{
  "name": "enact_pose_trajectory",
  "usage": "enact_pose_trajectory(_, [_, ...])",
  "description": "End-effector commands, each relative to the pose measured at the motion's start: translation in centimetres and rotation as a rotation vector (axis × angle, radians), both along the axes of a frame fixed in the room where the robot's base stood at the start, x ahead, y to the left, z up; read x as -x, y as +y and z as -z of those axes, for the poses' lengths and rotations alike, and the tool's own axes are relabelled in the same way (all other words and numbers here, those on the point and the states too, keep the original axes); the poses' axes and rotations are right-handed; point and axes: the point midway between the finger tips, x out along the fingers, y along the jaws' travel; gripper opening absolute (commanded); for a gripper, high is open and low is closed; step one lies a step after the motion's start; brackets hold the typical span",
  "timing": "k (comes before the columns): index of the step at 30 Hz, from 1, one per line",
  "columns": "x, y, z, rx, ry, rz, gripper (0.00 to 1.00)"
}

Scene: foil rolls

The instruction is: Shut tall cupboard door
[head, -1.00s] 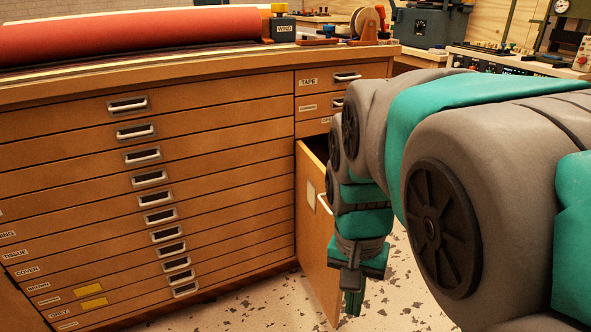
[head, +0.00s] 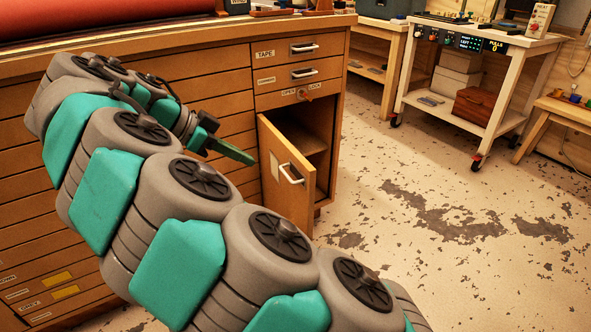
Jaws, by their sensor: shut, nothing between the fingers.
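The tall cupboard door (head: 283,190) is in the right end of the wooden cabinet, below the small drawers. It stands ajar, swung outward from its left edge, and the dark inside with a shelf (head: 316,143) shows to its right. The door carries a pale bar handle (head: 291,174) and a small label. My gripper (head: 250,159) is shut and empty. Its green fingers point right, just left of the door's upper part. I cannot tell whether they touch it. My arm covers much of the cabinet's wide drawers.
Above the door are a red knob (head: 304,95) by an OPEN/LOCK label and the TAPE drawer (head: 303,48), shut. A white wheeled cart (head: 483,123) stands back right. The speckled floor (head: 430,250) right of the door is clear.

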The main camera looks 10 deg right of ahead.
Motion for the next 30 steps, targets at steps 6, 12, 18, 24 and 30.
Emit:
enact_pose_trajectory(6, [-0.2,-0.3,0.6,0.008,-0.006,0.002,0.00])
enact_pose_trajectory(12, [-0.5,-2.0,2.2,0.007,-0.005,0.004,0.00])
enact_pose_trajectory(18, [-0.9,-4.1,4.0,0.008,-0.004,0.003,0.00])
enact_pose_trajectory(24, [-1.5,-6.4,6.2,0.007,-0.005,0.001,0.00])
enact_pose_trajectory(30, [-2.1,-9.1,6.7,0.005,-0.006,0.002,0.00])
